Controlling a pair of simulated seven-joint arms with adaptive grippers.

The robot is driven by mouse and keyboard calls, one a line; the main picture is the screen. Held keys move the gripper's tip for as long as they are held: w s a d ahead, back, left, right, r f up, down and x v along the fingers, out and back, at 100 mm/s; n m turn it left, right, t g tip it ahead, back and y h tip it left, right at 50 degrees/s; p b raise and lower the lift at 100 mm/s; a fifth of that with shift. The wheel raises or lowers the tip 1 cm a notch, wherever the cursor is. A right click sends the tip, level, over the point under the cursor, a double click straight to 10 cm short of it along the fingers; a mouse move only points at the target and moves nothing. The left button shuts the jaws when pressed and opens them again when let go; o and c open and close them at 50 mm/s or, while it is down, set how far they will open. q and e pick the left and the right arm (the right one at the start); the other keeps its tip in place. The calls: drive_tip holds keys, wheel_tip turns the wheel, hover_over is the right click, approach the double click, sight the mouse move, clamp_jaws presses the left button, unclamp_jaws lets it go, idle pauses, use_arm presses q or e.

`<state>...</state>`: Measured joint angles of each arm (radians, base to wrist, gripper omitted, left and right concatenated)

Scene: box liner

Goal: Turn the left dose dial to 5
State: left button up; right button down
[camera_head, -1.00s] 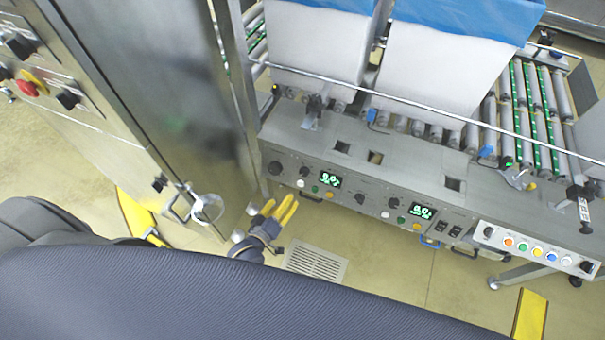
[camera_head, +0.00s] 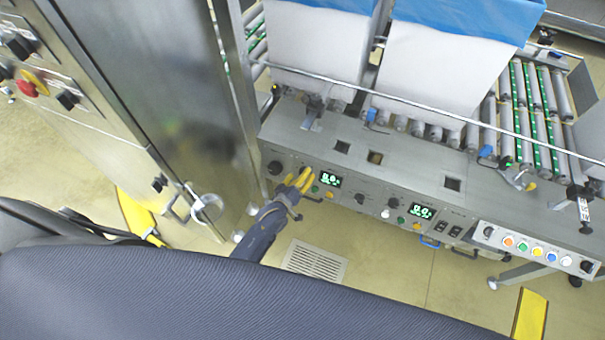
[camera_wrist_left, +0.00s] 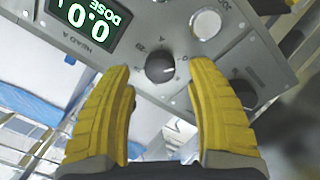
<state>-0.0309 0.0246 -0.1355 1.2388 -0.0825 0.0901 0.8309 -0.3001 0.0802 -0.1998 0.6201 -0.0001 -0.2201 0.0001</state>
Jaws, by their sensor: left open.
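The left control panel, marked HEAD A, has a small black dial (camera_wrist_left: 160,68) with a white pointer line. In the left wrist view it sits between and just beyond my left fingertips. My left gripper (camera_head: 299,179) has yellow fingers and is open at the panel front; the fingers (camera_wrist_left: 158,78) stand on both sides of the dial with no clear contact. In the head view the fingers hide the dial. The green dose display (camera_wrist_left: 87,17) reads 0.0; it also shows in the head view (camera_head: 330,180). My right gripper is out of view.
A larger black knob (camera_head: 275,168) lies left of my gripper. A second display (camera_head: 422,211) and a black knob (camera_head: 360,199) lie to the right. A steel cabinet (camera_head: 140,80) stands at left. Floor in front of the panel is clear.

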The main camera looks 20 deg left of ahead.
use_arm(q)
drive_tip(key=shift+x, duration=1)
drive_tip(key=shift+o, duration=0.2)
clamp_jaws()
